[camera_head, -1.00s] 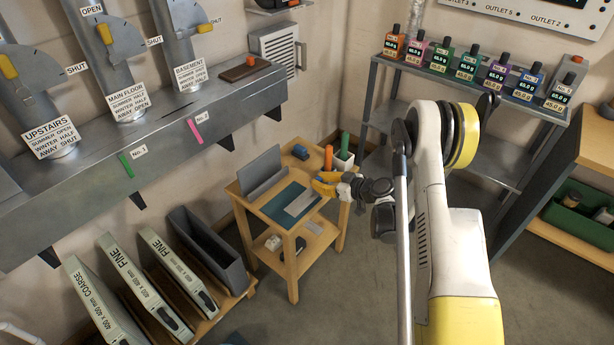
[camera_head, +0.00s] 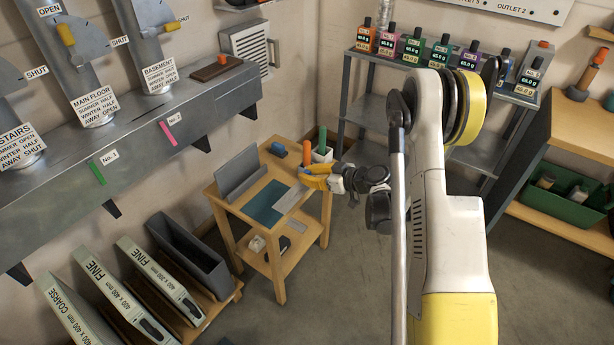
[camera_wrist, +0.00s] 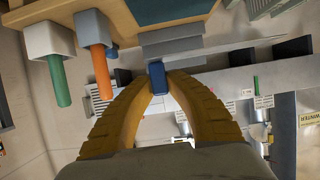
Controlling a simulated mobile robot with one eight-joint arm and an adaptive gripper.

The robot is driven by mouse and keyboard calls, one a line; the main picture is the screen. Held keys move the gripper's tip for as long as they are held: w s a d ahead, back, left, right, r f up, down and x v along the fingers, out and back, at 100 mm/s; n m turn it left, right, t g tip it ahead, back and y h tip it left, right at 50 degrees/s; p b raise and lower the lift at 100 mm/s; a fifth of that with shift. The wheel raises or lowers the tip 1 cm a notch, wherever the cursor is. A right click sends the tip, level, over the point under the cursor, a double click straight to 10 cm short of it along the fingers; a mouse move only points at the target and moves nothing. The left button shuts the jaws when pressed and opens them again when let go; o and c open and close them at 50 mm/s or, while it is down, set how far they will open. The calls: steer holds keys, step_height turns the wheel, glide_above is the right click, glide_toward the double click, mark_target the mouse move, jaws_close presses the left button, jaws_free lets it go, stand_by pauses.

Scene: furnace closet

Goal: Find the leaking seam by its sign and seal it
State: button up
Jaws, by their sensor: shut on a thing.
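My gripper (camera_head: 303,174) is over the right side of the small wooden table, pointing left. In the wrist view my gripper (camera_wrist: 157,72) closes its yellow fingers around a small dark blue piece (camera_wrist: 157,79). A grey plate (camera_wrist: 170,47) shows just beyond the piece; I cannot tell whether they are joined. The grey duct (camera_head: 140,142) carries a green strip (camera_head: 97,173) labelled No.1 and a pink strip (camera_head: 167,133) with a small label. No leak sign is clear at this size.
Small bottles, including an orange one (camera_head: 365,41), line the back shelf. Filter boxes (camera_head: 155,280) stand lower left. Floor right of the table is clear.

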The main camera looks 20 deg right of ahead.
steer(key=shift+r+p, duration=0.7)
steer(key=shift+r, duration=1.05)
